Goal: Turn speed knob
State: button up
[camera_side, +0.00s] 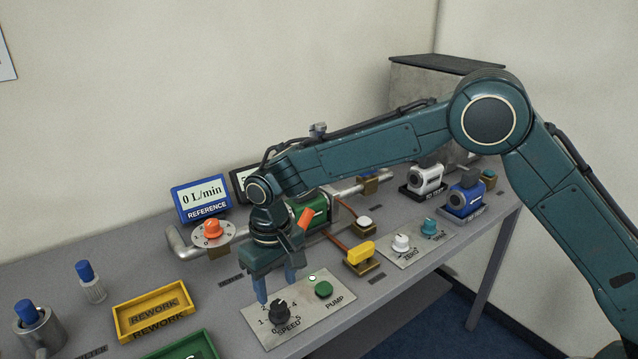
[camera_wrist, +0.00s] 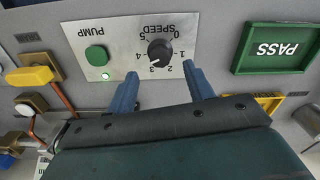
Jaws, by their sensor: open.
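The black speed knob (camera_side: 278,311) sits on a pale panel (camera_side: 318,313) with a dial marked 0 to 5. It also shows in the wrist view (camera_wrist: 160,52), where its white pointer line aims near the 3. My gripper (camera_side: 276,291) points down just behind the knob in the side view. In the wrist view my gripper's blue fingers (camera_wrist: 163,85) are spread apart with nothing between them, and the knob lies just beyond their tips. The fingers do not appear to touch it. The green PUMP button (camera_side: 324,289) is on the same panel, beside a lit green lamp (camera_side: 312,278).
A blue REFERENCE display (camera_side: 201,199) reads 0 L/min. An orange knob (camera_side: 212,229) stands behind my gripper. A yellow REWORK tray (camera_side: 152,309) and a green PASS tray (camera_wrist: 277,48) lie nearby. A yellow-handled valve (camera_side: 361,252) stands right of the panel.

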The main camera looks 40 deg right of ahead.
aim_at(278, 304)
notch_tip(278, 304, up, 8)
dwell(0.4)
jog(key=s+d+r+m+t, duration=0.1)
jog(key=s+d+r, duration=0.55)
jog(key=d, duration=0.25)
jog(key=s+d+r+t, duration=0.2)
jog(key=s+d+r, duration=0.4)
jog(key=d+r, duration=0.2)
jog(key=s+d+f+t, duration=0.1)
jog(key=s+d, duration=0.2)
jog(key=s, duration=0.3)
jog(key=s+d+f, duration=0.1)
jog(key=s+d, duration=0.2)
jog(key=s, duration=0.3)
jog(key=s+d+f+m+t, duration=0.1)
jog(key=s+d, duration=0.2)
jog(key=s, duration=0.3)
jog(key=shift+t, duration=0.3)
